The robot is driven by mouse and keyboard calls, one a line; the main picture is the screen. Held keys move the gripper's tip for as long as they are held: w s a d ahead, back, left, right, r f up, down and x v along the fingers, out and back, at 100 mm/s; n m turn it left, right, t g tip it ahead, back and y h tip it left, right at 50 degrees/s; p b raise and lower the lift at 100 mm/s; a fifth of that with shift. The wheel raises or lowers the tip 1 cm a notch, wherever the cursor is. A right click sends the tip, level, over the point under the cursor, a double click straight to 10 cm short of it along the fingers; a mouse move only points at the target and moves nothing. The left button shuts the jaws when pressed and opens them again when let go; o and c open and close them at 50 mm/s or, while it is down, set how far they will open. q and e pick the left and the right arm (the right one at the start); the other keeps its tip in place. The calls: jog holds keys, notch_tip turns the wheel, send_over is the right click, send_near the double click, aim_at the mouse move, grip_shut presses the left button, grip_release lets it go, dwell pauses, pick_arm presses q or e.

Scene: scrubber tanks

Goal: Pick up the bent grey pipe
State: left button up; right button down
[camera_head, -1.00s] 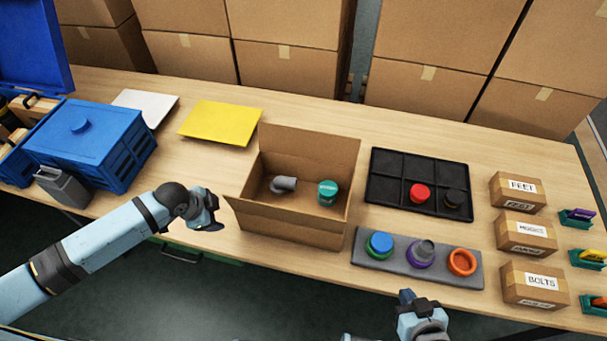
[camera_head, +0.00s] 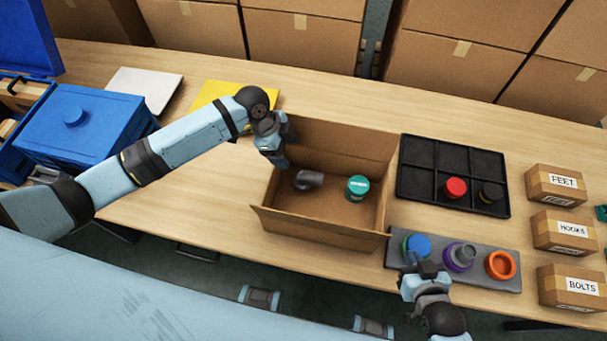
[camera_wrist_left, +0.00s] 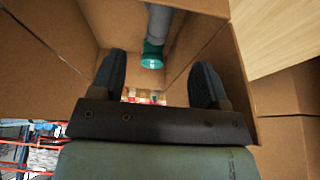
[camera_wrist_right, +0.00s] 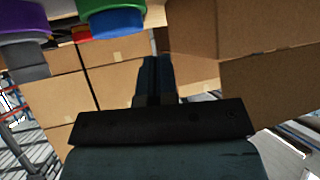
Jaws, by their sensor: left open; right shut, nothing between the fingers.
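The bent grey pipe (camera_head: 309,179) lies on the floor of the open cardboard box (camera_head: 320,240), near its left side. It also shows at the top of the left wrist view (camera_wrist_left: 158,24), beyond the fingertips. A teal-lidded jar (camera_head: 357,188) stands to its right in the box, and its teal part shows in the left wrist view (camera_wrist_left: 152,55). My left gripper (camera_head: 280,160) is at the box's left wall, left of the pipe and apart from it, open and empty. My right gripper (camera_head: 425,265) is shut and empty at the front of the grey block.
The grey block (camera_head: 400,268) holds a blue-green, a purple and an orange part. A black compartment tray (camera_head: 420,190) lies behind it. Labelled boxes (camera_head: 563,234) stand at the right. A blue crate (camera_head: 95,150) and a yellow sheet (camera_head: 215,92) are at the left.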

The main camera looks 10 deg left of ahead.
aim_at(302, 173)
pick_arm(q)
jog(key=x, duration=1.2)
jog(key=shift+w+f, duration=0.1)
jog(key=shift+f, duration=0.1)
jog(key=c, duration=1)
jog(key=shift+r, duration=0.1)
jog(key=shift+c, duration=0.2)
